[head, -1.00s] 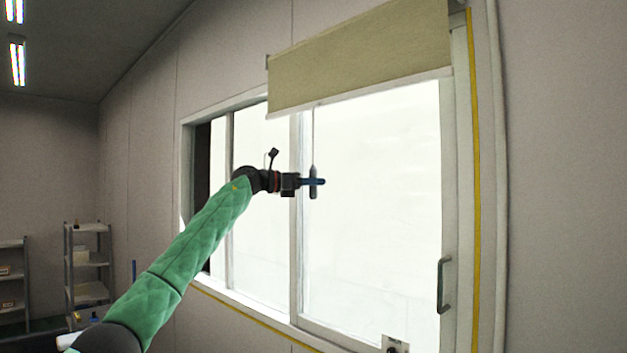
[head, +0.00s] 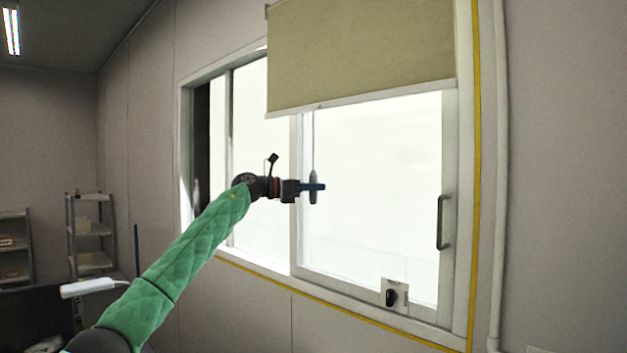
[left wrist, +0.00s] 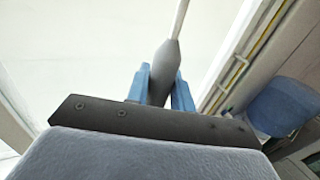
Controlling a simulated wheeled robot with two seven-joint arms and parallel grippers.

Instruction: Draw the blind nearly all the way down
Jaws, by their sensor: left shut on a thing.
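The tan blind (head: 362,55) hangs over the top of the window, its pale bottom bar (head: 362,97) level with the upper part of the glass. A thin cord (head: 313,140) runs down from the blind to a grey pull (head: 313,178). My left gripper (head: 314,187) is shut on the pull, in front of the window and below the blind. In the left wrist view the grey pull (left wrist: 165,68) stands between the two blue fingers, with the cord (left wrist: 180,20) rising from it. My right gripper is not in view.
The window (head: 375,190) has a handle (head: 442,222) on its right frame and a small box with a black knob (head: 393,294) at the bottom. Shelves (head: 90,235) stand at the far left. The space before the glass is clear.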

